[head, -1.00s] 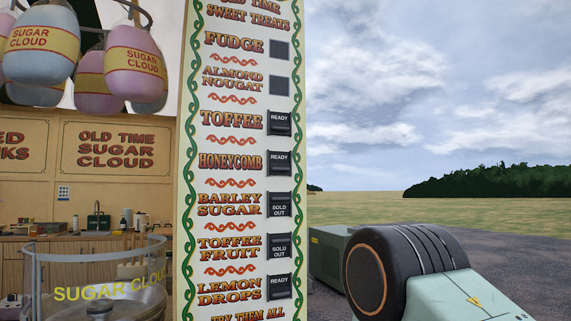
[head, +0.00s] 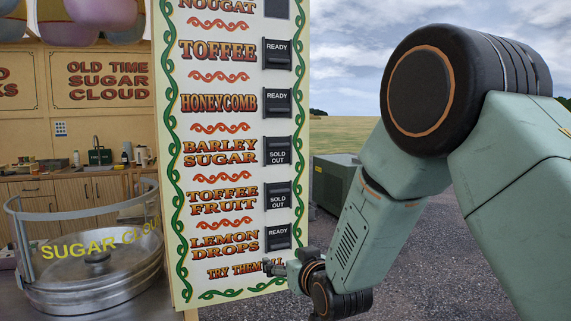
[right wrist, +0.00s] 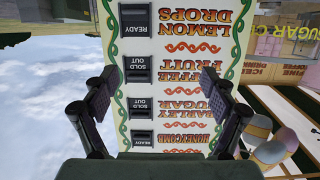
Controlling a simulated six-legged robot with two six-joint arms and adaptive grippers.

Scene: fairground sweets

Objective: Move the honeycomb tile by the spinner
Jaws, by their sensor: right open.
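The honeycomb tile (head: 277,102) is a black plate reading READY, right of the word HONEYCOMB on the tall menu board (head: 215,150). It shows upside down low in the right wrist view (right wrist: 142,138). The spinner, a round metal pan (head: 95,275) with a clear guard lettered SUGAR CLOUD, stands left of the board. My right gripper (head: 273,267) is in front of the board's lower edge, below the lemon drops row. In the right wrist view its fingers (right wrist: 158,93) are wide apart, with nothing between them but the board beyond. My left gripper is out of view.
Similar tiles sit in other rows: toffee (head: 277,53) and lemon drops (head: 278,237) read READY, barley sugar (head: 278,151) and toffee fruit (head: 278,196) SOLD OUT. A wooden counter (head: 60,190) stands behind. A green box (head: 335,180) stands right of the board.

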